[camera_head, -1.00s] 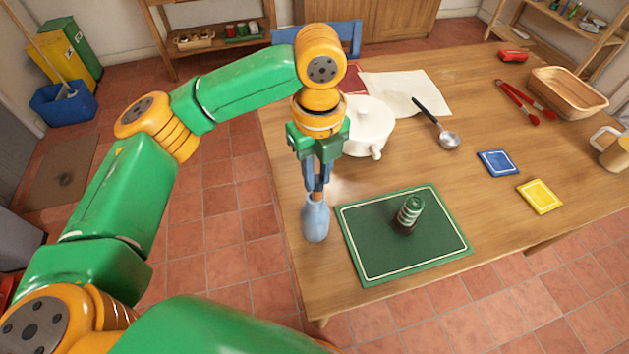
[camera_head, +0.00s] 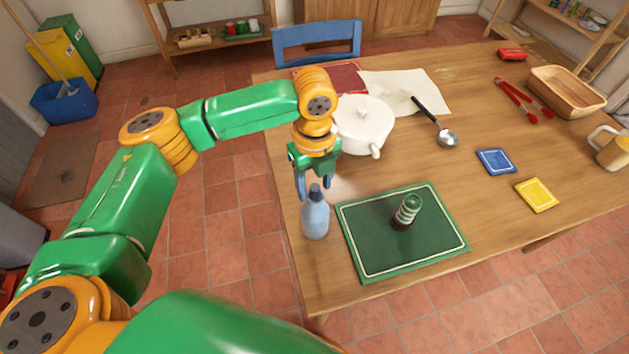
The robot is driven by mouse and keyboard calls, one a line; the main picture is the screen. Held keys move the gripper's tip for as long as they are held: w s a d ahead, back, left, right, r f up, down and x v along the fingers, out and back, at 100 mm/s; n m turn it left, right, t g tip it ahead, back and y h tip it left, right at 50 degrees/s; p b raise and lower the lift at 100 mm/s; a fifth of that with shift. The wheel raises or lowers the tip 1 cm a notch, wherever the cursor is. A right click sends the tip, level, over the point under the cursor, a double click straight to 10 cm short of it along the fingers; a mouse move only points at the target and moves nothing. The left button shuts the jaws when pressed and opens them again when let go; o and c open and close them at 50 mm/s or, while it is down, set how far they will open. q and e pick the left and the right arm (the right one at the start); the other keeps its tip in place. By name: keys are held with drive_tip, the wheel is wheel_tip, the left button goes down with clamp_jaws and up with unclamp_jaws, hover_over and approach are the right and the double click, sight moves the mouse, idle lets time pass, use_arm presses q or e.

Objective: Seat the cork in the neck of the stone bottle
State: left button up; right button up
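The blue-grey stone bottle (camera_head: 315,221) stands upright near the left edge of the table, just left of the green mat. A small dark cork (camera_head: 315,191) sits upright at the top of its neck; how deep it goes in is too small to tell. My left gripper (camera_head: 314,183) is just above the bottle, its fingers spread apart to either side of the cork and holding nothing. My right gripper is out of view.
A white lidded pot (camera_head: 364,128) stands behind. A ladle (camera_head: 446,135), blue coaster (camera_head: 496,162) and yellow coaster (camera_head: 537,196) lie farther right.

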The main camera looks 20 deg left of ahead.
sight(315, 186)
use_arm(q)
wheel_tip(315, 186, up, 12)
drive_tip(key=shift+r, duration=0.2)
idle(0.4)
